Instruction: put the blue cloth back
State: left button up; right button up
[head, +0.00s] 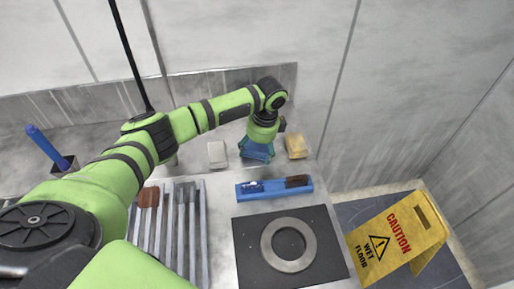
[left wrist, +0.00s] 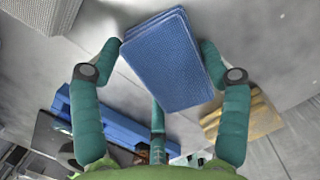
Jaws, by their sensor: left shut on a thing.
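The blue cloth (head: 257,154) is a folded, layered, woven-looking pad at the back of the grey worktop, partly hidden under my left gripper (head: 260,143) in the head view. In the left wrist view the cloth (left wrist: 166,60) lies between the teal fingers of my left gripper (left wrist: 162,55), which is shut on it. One finger is on each side, and a third shows at its near edge. I cannot tell whether the cloth touches the surface. My right gripper is not in view.
A pale block (head: 217,154) is left of the cloth and a yellow sponge (head: 296,146) right. In front are a blue tray (head: 245,192) with a brush, and a metal ring (head: 268,245) on a black mat (head: 246,270). A yellow caution sign (head: 400,238) stands right.

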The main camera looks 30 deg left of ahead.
aim_at(263, 149)
pick_arm(q)
jog(key=shift+f, duration=0.2)
jog(key=shift+s+f, duration=0.3)
jog(key=shift+f, duration=0.05)
jog(key=o, duration=0.9)
jog(key=shift+f, duration=0.1)
jog(key=shift+c, duration=0.2)
jog(key=shift+o, duration=0.8)
jog(key=shift+w+f, duration=0.15)
jog(key=shift+w, duration=0.05)
jog(key=shift+r, duration=0.4)
notch_tip(263, 149, up, 13)
jog(key=d+b, duration=0.1)
jog(key=shift+w+d+b, duration=0.3)
jog(key=shift+d, duration=0.1)
